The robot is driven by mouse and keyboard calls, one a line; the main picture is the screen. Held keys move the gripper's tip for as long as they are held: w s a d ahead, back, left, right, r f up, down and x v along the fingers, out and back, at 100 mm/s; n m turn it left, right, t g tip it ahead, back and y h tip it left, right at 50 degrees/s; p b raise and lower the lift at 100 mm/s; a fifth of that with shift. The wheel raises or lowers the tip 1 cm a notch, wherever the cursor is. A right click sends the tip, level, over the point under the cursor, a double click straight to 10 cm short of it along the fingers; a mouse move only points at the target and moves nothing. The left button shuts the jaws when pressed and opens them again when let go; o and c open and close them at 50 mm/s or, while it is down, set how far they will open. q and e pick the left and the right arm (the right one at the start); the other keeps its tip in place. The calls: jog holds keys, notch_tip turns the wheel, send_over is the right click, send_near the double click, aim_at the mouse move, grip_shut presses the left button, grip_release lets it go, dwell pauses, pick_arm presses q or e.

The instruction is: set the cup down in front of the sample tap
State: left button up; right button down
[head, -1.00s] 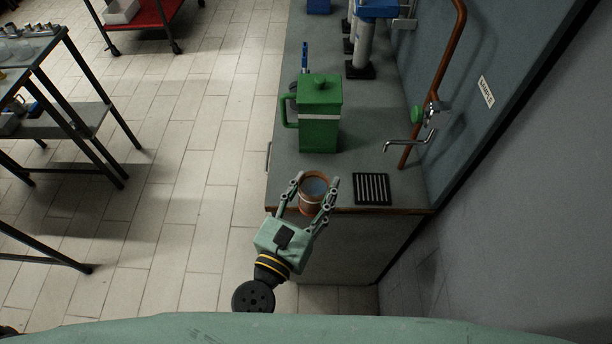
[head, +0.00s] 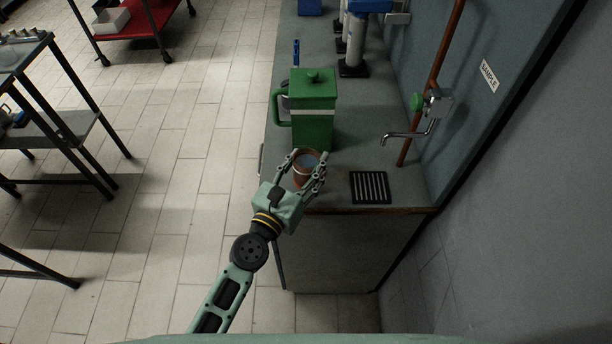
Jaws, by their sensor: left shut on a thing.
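The brown cup (head: 304,175) has a pale band and a bluish-grey inside. My left gripper (head: 306,172) is shut on it, with fingers on both sides. The cup is over the near end of the counter, just in front of the green jug; I cannot tell whether it touches the counter. The sample tap (head: 405,136) has a bent metal spout and a green knob, and is fixed by the back panel under a SAMPLE sign (head: 489,76). A black slotted drain grille (head: 369,187) lies below the spout, to the right of the cup. My right gripper is not in view.
The green lidded jug (head: 312,112) stands on the counter (head: 349,135) close behind the cup. A copper pipe (head: 432,80) runs up the panel. Grey cylinders with blue tops (head: 355,45) stand farther back. The counter between jug and tap is clear.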

aim_at(300, 183)
pick_arm(q)
notch_tip(300, 183, down, 4)
jog(key=b, duration=0.2)
jog(key=shift+r+b, duration=0.25)
jog(key=shift+b, duration=0.15)
jog(key=shift+r, duration=0.15)
jog(key=o, duration=1.1)
jog(key=shift+f, duration=0.2)
jog(key=shift+r, duration=0.1)
